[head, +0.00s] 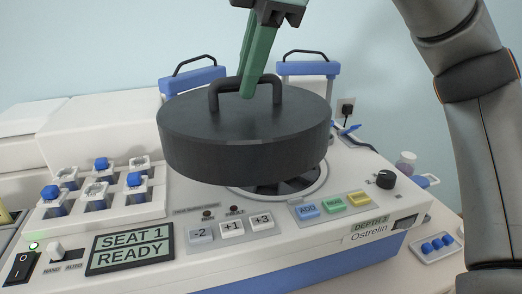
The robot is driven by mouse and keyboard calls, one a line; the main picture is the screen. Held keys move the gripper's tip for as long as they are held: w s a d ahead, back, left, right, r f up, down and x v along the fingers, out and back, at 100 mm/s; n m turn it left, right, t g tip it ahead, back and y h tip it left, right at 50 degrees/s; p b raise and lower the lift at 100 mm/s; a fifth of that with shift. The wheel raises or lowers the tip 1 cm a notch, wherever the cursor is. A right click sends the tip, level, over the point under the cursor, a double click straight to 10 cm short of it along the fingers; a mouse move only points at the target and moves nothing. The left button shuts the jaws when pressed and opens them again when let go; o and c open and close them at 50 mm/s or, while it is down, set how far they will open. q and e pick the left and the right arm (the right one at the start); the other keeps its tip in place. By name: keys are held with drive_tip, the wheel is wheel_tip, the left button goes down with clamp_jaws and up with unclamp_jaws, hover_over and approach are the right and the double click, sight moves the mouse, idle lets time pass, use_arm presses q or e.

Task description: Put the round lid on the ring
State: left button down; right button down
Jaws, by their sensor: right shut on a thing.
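The round lid (245,133) is a thick dark grey disc with a black arched handle (228,90) on top. My right gripper (259,88) comes down from above with green fingers shut on that handle. The lid hangs above the white machine, roughly level. The ring (318,187) is a pale circular rim around a dark opening in the machine's top. Its front and right parts show below the lid; the rest is hidden behind the lid. A gap shows between the lid's lower edge and the ring's front. My left gripper is out of view.
The front panel has a display (130,249) reading SEAT 1 READY, buttons and a black knob (386,179). Two blue-topped parts with handles stand behind. A tray (437,247) with blue items lies at right.

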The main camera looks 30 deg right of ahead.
sight(271, 88)
drive_tip(key=w+d+f, duration=0.1)
drive_tip(key=w+d, duration=0.1)
drive_tip(key=w+d+f, duration=0.1)
drive_tip(key=d, duration=0.1)
drive_tip(key=w+d+f, duration=0.2)
drive_tip(key=d, duration=0.1)
drive_tip(key=shift+w, duration=0.35)
drive_tip(key=w+d+f, duration=0.3)
drive_tip(key=f, duration=0.6)
drive_tip(key=shift+d, duration=0.25)
drive_tip(key=shift+w, duration=0.1)
drive_tip(key=c, duration=0.9)
unclamp_jaws()
drive_tip(key=p+v, duration=0.1)
drive_tip(key=v, duration=1.1)
